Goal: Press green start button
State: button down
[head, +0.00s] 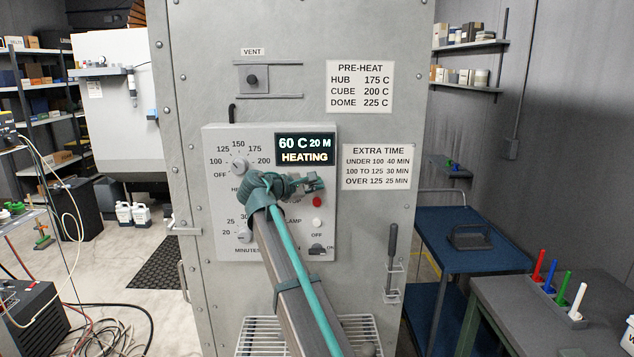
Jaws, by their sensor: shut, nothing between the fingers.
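The control panel (217,200) is on the front of the grey oven cabinet. Its display (305,149) reads "60 C 20 M HEATING". My gripper (316,184) is shut and empty, in front of the panel below the display. No green start button can be made out; my gripper and wrist cover that part of the panel. A red button (317,202) shows just below my fingertips. Whether the fingers touch the panel cannot be told.
A temperature dial (239,167) and a minutes dial (244,235) are at the panel's left. A black switch (317,249) marked OFF and ON is low on the right. A wire rack (262,335) juts out below. A blue cart (470,225) stands right of the cabinet.

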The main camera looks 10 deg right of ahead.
jog(key=shift+s, duration=0.15)
jog(key=shift+s+a+p, duration=0.25)
jog(key=shift+s+p, duration=0.15)
jog(key=shift+s, duration=0.85)
jog(key=shift+s+a+p, duration=0.2)
jog(key=shift+s+p, duration=0.15)
jog(key=shift+s, duration=0.85)
